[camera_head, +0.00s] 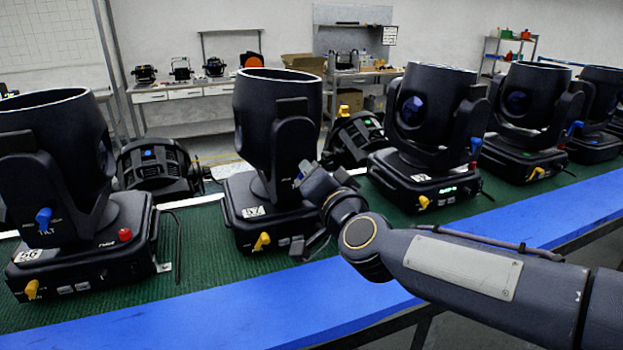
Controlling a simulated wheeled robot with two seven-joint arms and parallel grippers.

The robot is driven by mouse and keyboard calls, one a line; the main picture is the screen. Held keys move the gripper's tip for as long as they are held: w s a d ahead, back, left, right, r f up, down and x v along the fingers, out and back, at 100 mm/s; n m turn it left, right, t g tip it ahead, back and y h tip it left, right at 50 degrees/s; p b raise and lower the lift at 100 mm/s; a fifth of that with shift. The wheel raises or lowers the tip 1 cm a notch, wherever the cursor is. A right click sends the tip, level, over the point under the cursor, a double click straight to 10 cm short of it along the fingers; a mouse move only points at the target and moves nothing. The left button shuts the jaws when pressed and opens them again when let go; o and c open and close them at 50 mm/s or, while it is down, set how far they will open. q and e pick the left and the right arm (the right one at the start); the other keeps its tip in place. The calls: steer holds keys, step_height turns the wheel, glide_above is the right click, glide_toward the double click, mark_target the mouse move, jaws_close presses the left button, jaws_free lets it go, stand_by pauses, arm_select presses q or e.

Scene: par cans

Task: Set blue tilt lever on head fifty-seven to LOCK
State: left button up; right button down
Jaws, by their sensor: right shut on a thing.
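Head fifty-seven (278,110) is a black moving-head light standing upright on its base, whose white label (253,212) seems to read 57. A small bit of its blue tilt lever (299,176) shows at the side of the yoke. The rest of the lever is hidden by my right gripper (308,181), which reaches in from the right and is shut on the lever. The lever's exact angle and any LOCK marking cannot be made out. A yellow lever (262,241) sits low on the base front. My left gripper is not in view.
Head 56 (55,150) stands at the left with its own blue lever (44,220) and a red knob (125,235). More heads (432,115) stand to the right. Green matting (205,275) with a blue front edge (240,315) lies under them. Workbenches (195,92) stand behind.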

stand_by(0.5)
steer(key=c, duration=1.4)
jaws_free()
steer(key=shift+d, duration=0.1)
steer(key=v, duration=0.7)
steer(key=shift+s, duration=0.35)
